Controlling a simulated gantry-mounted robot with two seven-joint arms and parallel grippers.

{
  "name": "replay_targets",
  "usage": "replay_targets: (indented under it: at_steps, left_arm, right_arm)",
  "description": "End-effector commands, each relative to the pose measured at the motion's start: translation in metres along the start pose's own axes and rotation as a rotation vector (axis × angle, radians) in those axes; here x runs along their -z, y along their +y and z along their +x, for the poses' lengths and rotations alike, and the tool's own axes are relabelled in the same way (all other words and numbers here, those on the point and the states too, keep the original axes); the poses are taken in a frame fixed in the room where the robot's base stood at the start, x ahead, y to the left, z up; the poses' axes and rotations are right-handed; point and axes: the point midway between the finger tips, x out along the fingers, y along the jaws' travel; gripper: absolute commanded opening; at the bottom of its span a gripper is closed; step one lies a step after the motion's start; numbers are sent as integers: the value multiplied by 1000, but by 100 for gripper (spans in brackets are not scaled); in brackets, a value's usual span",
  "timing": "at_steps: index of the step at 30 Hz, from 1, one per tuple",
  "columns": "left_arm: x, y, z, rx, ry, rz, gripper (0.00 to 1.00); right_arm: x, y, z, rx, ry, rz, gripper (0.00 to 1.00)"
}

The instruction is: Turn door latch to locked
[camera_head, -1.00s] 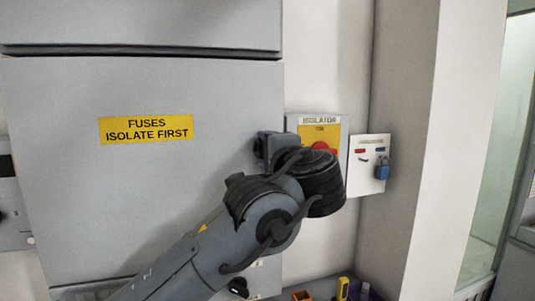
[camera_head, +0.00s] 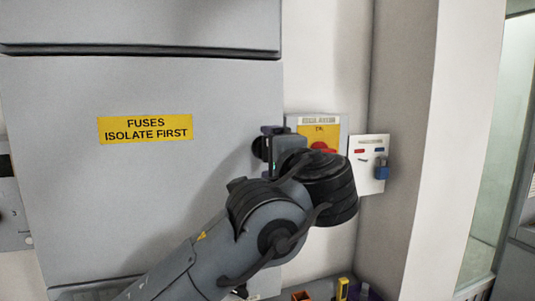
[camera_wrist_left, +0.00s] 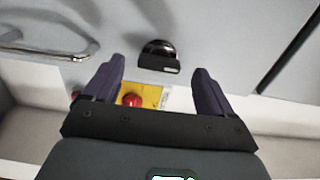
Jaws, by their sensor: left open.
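The door latch is a black rounded knob (camera_wrist_left: 158,50) with a pale marking on its edge, set on the grey cabinet door. In the left wrist view it lies just beyond and between my two dark fingertips, apart from both. My left gripper (camera_wrist_left: 158,72) is open and empty, facing the door. In the head view the latch (camera_head: 259,148) shows only as a dark edge beside my left gripper (camera_head: 272,140); my wrist hides much of that area. The grey door (camera_head: 150,210) bears a yellow fuses label (camera_head: 145,128). My right gripper is out of view.
A yellow isolator panel (camera_head: 305,133) with a red knob (camera_head: 322,147) is close right of the gripper. A white board (camera_head: 369,148) holds a blue padlock (camera_head: 382,171). A metal handle (camera_wrist_left: 50,45) is at upper left in the wrist view. Coloured items sit below.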

Motion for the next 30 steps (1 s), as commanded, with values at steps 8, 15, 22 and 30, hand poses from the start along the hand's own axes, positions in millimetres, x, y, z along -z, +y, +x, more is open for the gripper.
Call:
replay_targets:
  at_steps: [8, 15, 22, 30]
  left_arm:
    - [1, 1, -49, 1, 3, -1, 85]
    - [1, 0, -77, 1, 2, -1, 85]
    - [0, 0, -83, 0, 0, -1, 85]
    - [0, 2, -82, -3, 1, -2, 85]
  right_arm:
    - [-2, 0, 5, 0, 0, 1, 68]
    - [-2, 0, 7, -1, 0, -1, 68]
    - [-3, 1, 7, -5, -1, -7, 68]
    - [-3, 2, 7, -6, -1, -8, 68]
